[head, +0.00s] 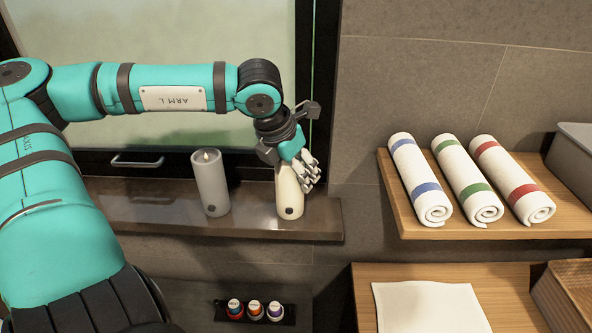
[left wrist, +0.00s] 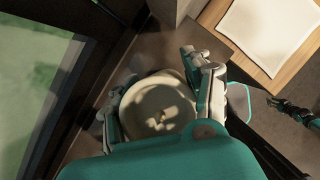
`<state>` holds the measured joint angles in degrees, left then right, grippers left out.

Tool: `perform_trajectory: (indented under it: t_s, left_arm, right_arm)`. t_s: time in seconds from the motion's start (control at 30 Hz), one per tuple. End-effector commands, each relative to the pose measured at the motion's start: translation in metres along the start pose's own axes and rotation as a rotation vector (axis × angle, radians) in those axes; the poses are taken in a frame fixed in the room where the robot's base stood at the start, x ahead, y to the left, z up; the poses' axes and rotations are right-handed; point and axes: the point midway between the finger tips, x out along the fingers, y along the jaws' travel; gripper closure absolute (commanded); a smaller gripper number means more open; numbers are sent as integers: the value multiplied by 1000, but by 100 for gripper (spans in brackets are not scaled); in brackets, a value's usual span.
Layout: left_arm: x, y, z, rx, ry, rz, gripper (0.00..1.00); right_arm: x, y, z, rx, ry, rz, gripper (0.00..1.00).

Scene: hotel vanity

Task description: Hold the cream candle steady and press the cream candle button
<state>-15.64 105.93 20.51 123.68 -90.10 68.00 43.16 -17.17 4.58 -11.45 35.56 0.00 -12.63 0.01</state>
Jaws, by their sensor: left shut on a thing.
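The cream candle (head: 289,197) stands upright on the dark ledge (head: 250,223), with a dark round button (head: 289,211) low on its front. My left gripper (head: 300,172) comes from above and is shut around the candle's upper part, hiding its top in the head view. In the left wrist view the candle's round top (left wrist: 155,108) sits between the two fingers of my left gripper (left wrist: 160,100). The button is hidden there. A dark jointed part, seemingly my right gripper (left wrist: 288,107), shows small at the right of the left wrist view; its jaw state is unclear.
A grey candle (head: 210,185) with a glowing tip stands left of the cream one on the ledge. Several rolled towels (head: 463,180) lie on a wooden shelf (head: 400,212) at right. Small bottles (head: 254,309) sit below the ledge. A window (head: 190,50) is behind.

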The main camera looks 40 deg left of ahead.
Motion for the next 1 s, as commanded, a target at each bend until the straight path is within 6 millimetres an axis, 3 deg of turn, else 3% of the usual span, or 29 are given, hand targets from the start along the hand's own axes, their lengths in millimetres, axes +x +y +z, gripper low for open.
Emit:
perform_trajectory:
  t_s: [0.03, 0.17, 1.0]
  left_arm:
    - [0, 0, 0, 0, -1, 0, 89]
    - [0, 0, 0, 0, -1, 0, 89]
    - [0, 0, 0, 0, -1, 0, 89]
  right_arm:
    - [0, 1, 0, -1, 0, 1, 84]
    - [0, 1, 0, -1, 0, 2, 100]
    - [0, 1, 0, -1, 0, 1, 100]
